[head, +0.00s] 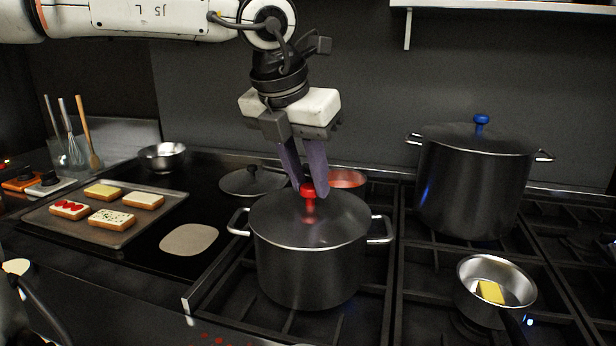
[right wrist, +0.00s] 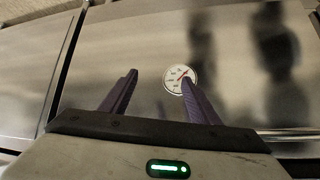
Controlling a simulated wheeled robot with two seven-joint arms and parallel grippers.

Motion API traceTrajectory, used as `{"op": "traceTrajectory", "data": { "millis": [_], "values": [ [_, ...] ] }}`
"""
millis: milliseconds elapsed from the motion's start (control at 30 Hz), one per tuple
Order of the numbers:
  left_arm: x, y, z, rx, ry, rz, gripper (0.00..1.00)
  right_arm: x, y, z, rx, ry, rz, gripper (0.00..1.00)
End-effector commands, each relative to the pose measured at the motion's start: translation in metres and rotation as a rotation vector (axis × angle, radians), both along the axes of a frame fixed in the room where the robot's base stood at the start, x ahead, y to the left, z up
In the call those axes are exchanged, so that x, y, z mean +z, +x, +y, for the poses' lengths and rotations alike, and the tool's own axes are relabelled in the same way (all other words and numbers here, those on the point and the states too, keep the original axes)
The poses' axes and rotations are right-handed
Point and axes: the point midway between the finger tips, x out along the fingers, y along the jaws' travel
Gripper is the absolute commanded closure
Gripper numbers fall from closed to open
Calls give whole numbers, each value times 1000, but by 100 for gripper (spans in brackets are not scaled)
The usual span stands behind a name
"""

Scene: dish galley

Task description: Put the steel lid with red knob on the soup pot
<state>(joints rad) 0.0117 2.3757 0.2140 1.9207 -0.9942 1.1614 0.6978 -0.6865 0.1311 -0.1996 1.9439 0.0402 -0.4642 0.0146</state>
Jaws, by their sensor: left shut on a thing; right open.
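The steel lid (head: 335,215) with its red knob (head: 308,192) lies over the mouth of the soup pot (head: 312,275) in the head view. The lid looks level and appears to rest on the rim. The pot is steel with two side handles and stands on the stove grate. My left gripper (head: 308,180) points down from above, its purple fingers shut on the red knob. My right gripper (right wrist: 160,95) is open and empty in the right wrist view, in front of a steel surface with a round dial (right wrist: 177,79).
A taller pot (head: 475,190) with a blue-knobbed lid stands at the back right. A small pan (head: 480,270) holds a yellow piece. A dark lid (head: 252,180) and a red pan (head: 347,177) lie behind the soup pot. A tray (head: 75,229) of topped bread is left.

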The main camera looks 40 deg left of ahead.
Motion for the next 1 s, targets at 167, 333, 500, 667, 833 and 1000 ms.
{"op": "traceTrajectory", "data": {
  "millis": [167, 333, 500, 667, 833, 1000],
  "values": [
    [1, 0, 0, 0, 1, -3, 100, 0, 0, 0, 0, 0, 0, 44],
    [1, 0, 0, 0, 0, -2, 55, 0, 0, 0, 0, 0, 0, 44],
    [1, 0, 0, 0, 0, -1, 53, 0, 0, 0, 1, 1, 0, 44],
    [0, 0, 0, 0, 1, 1, 34, 0, 0, 0, 1, 1, 0, 44],
    [0, 0, 0, 0, 0, 1, 34, 0, 0, 1, 1, 1, 0, 44],
    [1, 0, 0, 0, 0, 0, 34, 1, 0, 1, 1, 1, 0, 44]
  ]
}}
